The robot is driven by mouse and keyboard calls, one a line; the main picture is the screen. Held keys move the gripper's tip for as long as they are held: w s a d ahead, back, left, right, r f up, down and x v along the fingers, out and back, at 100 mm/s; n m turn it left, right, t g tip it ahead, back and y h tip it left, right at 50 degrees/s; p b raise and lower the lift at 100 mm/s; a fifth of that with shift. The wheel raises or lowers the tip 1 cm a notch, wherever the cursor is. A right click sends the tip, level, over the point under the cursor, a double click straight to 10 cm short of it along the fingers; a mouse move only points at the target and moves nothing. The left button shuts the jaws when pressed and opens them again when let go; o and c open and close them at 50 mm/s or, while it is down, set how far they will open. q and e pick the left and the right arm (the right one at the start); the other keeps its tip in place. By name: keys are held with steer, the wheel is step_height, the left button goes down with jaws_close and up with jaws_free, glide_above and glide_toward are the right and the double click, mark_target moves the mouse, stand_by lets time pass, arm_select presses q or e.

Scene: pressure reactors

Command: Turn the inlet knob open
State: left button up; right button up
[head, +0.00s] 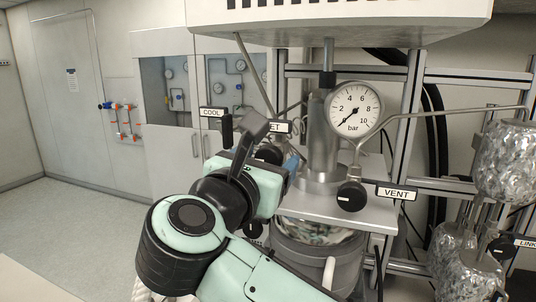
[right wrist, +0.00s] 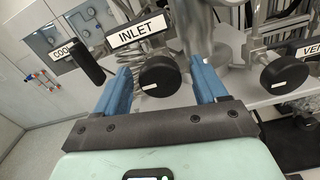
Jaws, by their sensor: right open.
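The inlet knob (right wrist: 160,76) is round and black with a small white mark. In the right wrist view it sits below the white INLET label (right wrist: 139,35). My right gripper (right wrist: 161,68) is open, with one blue finger on each side of the knob. Gaps show between knob and fingers, so they are not closed on it. In the head view my right gripper (head: 284,158) reaches up to the reactor and partly hides the inlet knob (head: 268,153) and its label (head: 280,127). My left gripper is not in view.
The VENT knob (head: 351,196) and pressure gauge (head: 354,108) are to the right of the gripper. The COOL handle (head: 227,130) is close on the left. A metal frame (head: 400,150) and thin pipes surround the reactor (head: 322,145). Open floor (head: 70,220) lies at the left.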

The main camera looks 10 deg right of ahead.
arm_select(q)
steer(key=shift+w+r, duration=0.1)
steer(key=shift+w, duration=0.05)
arm_select(e)
steer(key=shift+w+d, duration=0.25)
steer(key=shift+w, duration=0.15)
steer(key=shift+c, duration=0.4)
steer(key=c, duration=1)
